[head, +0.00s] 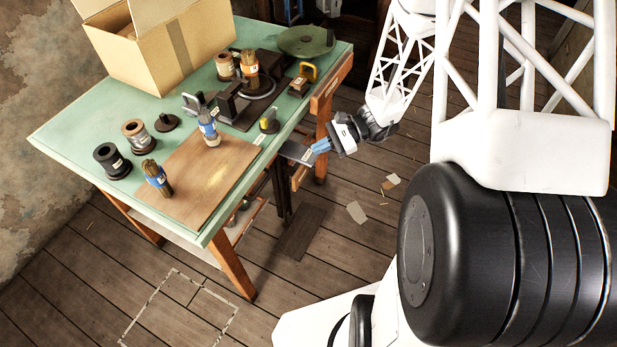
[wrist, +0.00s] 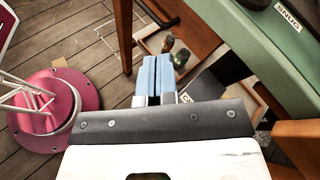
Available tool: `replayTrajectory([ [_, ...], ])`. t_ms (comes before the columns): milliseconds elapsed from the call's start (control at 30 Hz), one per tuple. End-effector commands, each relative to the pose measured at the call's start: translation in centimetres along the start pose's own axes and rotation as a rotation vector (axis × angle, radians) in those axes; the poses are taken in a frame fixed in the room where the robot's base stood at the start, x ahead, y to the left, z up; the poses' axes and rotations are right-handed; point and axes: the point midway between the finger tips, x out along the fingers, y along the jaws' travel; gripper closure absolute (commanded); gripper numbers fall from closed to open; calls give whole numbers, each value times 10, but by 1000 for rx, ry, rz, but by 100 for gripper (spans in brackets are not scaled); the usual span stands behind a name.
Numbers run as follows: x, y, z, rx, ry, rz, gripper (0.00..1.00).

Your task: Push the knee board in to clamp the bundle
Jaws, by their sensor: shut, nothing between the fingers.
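The knee board (head: 297,152), a dark grey plate with a small pale label, hangs at the table's front edge below the top. In the wrist view its dark face (wrist: 207,86) shows just right of the fingers, partly hidden by my gripper's body. My gripper (head: 321,146) has blue fingers, shut and empty, at the board's right end. The fingers also show in the wrist view (wrist: 153,77). I cannot tell whether they touch the board. On the table stands the dark press (head: 236,100). I cannot tell which item is the bundle to be clamped.
The green table (head: 60,128) carries an open cardboard box (head: 150,50), a wooden board (head: 180,190), spools (head: 108,155) and a brown stick bundle in a blue wrap (head: 156,177). Bottles (wrist: 181,58) stand under the table. The floor right of the table is mostly clear, with paper scraps (head: 356,212).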

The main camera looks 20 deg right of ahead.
Motion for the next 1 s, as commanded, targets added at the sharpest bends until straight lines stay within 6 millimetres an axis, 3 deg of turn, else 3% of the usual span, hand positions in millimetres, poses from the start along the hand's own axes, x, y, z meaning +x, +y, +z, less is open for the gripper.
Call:
replayTrajectory([
  [467, -1, 22, -101, 207, -102, -289, 100],
  [1000, 0, 76, -212, 416, -169, -633, 100],
])
